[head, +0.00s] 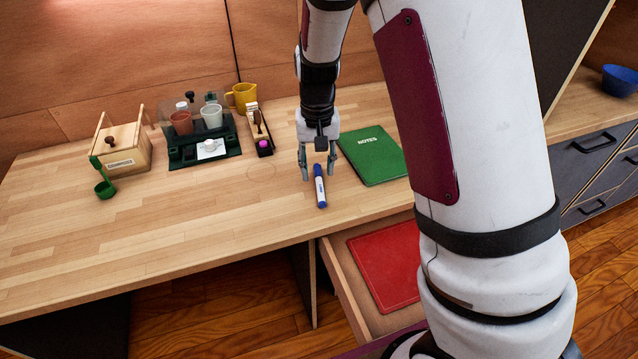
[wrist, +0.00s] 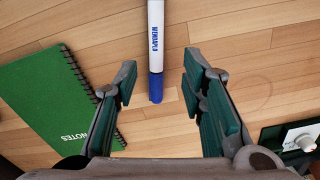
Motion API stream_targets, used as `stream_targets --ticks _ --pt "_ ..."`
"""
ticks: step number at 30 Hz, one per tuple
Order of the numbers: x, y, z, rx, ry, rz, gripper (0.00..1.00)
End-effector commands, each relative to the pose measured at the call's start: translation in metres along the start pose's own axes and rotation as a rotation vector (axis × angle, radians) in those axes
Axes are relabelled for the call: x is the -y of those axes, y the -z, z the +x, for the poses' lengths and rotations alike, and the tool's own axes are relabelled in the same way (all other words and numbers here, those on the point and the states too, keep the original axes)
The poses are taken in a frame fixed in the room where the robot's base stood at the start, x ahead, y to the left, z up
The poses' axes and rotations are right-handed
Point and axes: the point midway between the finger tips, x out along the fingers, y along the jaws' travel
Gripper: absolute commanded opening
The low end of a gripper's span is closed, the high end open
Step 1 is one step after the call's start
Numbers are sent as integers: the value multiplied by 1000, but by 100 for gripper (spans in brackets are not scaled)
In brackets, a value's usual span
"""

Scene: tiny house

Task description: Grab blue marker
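The blue marker (head: 319,186) has a white barrel and blue ends and lies on the wooden desk near its front edge. In the wrist view the marker (wrist: 156,50) shows between my finger lines, with its blue cap towards my gripper and its far end cut off by the top edge. My gripper (head: 318,172) is open and empty, above or just behind the marker in the head view. In the wrist view its two fingers (wrist: 160,82) stand apart on either side of the blue cap. I cannot tell the exact height above the desk.
A green notebook (head: 373,155) lies right of the marker. An open drawer with a red folder (head: 387,265) sits below the desk edge. A dark green tray with cups (head: 180,160), a yellow cup (head: 243,95) and a wooden box (head: 124,150) stand left. The desk's left front is clear.

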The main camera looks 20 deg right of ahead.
Motion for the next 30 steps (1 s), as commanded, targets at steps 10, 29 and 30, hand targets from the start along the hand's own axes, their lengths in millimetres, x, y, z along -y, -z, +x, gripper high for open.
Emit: stream_targets --ticks 10,29,30 --pt "-5 0 40 1 -1 0 37" --pt "-4 0 40 0 -1 0 0" --pt "-4 0 40 0 -1 0 0"
